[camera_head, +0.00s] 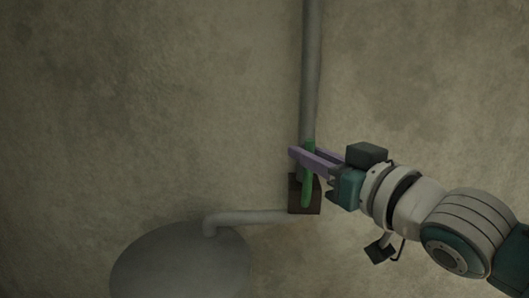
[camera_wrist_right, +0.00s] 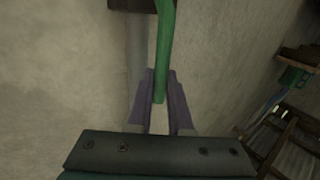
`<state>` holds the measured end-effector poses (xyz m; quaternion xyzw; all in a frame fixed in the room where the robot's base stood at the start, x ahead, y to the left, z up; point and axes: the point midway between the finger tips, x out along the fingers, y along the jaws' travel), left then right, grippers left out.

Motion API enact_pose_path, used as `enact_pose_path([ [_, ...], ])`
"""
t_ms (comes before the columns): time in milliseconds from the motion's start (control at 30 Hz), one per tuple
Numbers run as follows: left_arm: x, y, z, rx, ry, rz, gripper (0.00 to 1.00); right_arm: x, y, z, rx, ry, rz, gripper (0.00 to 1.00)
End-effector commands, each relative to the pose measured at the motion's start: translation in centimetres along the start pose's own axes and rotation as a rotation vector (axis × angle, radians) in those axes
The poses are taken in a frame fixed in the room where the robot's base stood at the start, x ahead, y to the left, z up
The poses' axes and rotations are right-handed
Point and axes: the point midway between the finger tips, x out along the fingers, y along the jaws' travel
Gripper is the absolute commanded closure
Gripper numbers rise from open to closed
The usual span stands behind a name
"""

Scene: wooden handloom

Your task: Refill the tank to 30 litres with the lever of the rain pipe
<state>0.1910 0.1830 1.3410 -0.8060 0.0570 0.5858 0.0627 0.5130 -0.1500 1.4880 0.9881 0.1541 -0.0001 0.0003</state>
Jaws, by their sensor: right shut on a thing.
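The grey rain pipe (camera_head: 311,70) runs down the wall to a dark brown valve block (camera_head: 298,196). The green lever (camera_head: 307,188) stands in front of the block, close to upright in the head view. My right gripper (camera_head: 300,152) is shut on the lever near its upper end, with the purple fingers on either side of it. In the right wrist view the green lever (camera_wrist_right: 165,50) runs down between the fingertips (camera_wrist_right: 160,88). A side pipe (camera_head: 250,217) leads left from the block to the rounded grey tank (camera_head: 180,265). No level reading shows. My left gripper is out of view.
The plain plaster wall (camera_head: 150,110) fills the background and is clear to the left of the pipe. In the right wrist view, a wooden frame (camera_wrist_right: 285,140) and a small green thing (camera_wrist_right: 294,77) show at the right.

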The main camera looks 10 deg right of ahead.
Motion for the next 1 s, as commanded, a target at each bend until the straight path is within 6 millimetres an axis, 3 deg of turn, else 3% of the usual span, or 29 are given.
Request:
enact_pose_path([
  [567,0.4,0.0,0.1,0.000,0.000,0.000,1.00,-0.1,0.0,0.1,0.015,0.011,-0.002,1.00],
  [767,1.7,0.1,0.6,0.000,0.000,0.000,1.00,-0.5,0.7,0.5,0.080,0.055,-0.001,1.00],
  [1000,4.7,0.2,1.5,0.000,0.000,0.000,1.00,-1.5,2.1,1.1,0.234,0.159,-0.001,1.00],
])
